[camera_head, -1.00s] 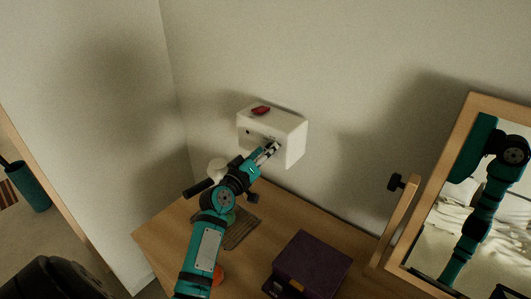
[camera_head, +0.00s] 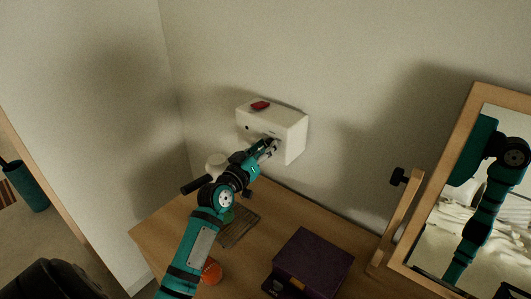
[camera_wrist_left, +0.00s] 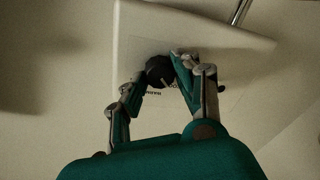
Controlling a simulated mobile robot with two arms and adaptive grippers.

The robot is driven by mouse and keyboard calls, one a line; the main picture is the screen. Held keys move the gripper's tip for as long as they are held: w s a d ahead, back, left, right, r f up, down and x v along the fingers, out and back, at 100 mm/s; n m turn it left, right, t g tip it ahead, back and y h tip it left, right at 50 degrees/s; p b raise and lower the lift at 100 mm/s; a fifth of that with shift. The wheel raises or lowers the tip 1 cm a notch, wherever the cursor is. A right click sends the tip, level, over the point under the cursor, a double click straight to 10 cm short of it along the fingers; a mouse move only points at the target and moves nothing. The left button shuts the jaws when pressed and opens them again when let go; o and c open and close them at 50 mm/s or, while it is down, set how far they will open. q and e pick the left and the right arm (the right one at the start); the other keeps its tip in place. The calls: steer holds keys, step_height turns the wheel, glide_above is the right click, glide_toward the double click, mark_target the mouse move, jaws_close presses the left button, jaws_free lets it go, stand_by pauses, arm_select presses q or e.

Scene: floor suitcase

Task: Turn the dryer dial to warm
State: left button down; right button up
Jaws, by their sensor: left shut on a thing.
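The dryer is a white box (camera_head: 285,125) fixed to the wall in the head view; its white face (camera_wrist_left: 215,68) fills the upper part of the left wrist view. The dial is a dark round knob (camera_wrist_left: 159,71) on that face, with small lettering beside and below it, partly hidden by the fingers. My left gripper (camera_head: 272,147) is at the front of the box. In the left wrist view the fingers of my left gripper (camera_wrist_left: 155,82) are on either side of the knob, shut on it. The dial's exact setting cannot be read. My right gripper is not in view.
A red object (camera_head: 260,105) lies on top of the dryer. Below are a wooden table (camera_head: 290,212), a dark purple box (camera_head: 312,262), a white cup-like item (camera_head: 216,163) and an orange item (camera_head: 211,271). A wood-framed mirror (camera_head: 470,150) stands at right.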

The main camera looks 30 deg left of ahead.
arm_select(q)
steer(key=m+b, duration=0.1)
steer(key=m, duration=0.3)
steer(key=m+b, duration=0.1)
steer(key=m, duration=0.4)
steer(key=shift+f+t+h, duration=0.15)
steer(key=shift+t+h, duration=0.15)
steer(key=shift+h, duration=0.1)
steer(key=shift+m, duration=0.3)
steer(key=c, duration=1)
jaws_free()
steer(key=shift+o, duration=0.2)
steer(key=s+f, duration=0.1)
steer(key=s, duration=1.1)
steer(key=shift+a, duration=0.15)
